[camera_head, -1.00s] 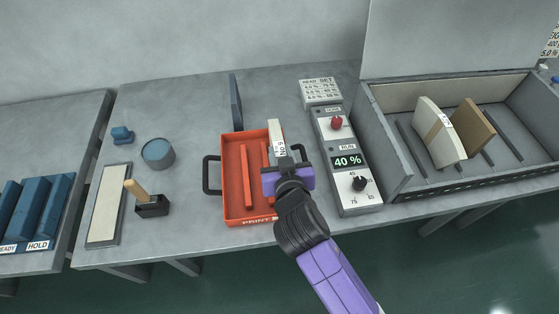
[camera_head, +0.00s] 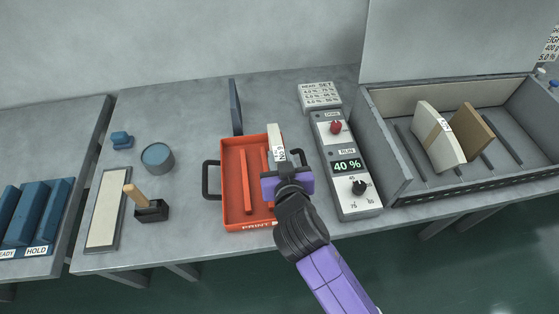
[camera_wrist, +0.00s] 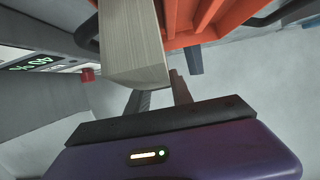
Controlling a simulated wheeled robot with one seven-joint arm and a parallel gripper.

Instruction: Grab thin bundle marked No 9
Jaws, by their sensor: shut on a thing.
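The thin, pale bundle (camera_head: 274,132) with a white "No 9" label stands at the right side of the orange tray (camera_head: 232,224). My gripper (camera_head: 284,171) is shut on the bundle at its near end, over the tray's right part. In the wrist view the bundle's pale, striped face (camera_wrist: 130,40) fills the upper middle, with my dark gripper fingers (camera_wrist: 158,95) against it. The fingertips are hidden behind the bundle. I cannot tell whether the bundle touches the tray floor.
A control box (camera_head: 346,165) reading 40 % stands close right of my gripper. Farther right, a grey bin (camera_head: 382,148) holds a cream bundle (camera_head: 436,135) and a brown board (camera_head: 473,132). A dark upright plate (camera_head: 235,107) stands behind the tray. A stamp (camera_head: 150,210) and round pot (camera_head: 157,158) are left.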

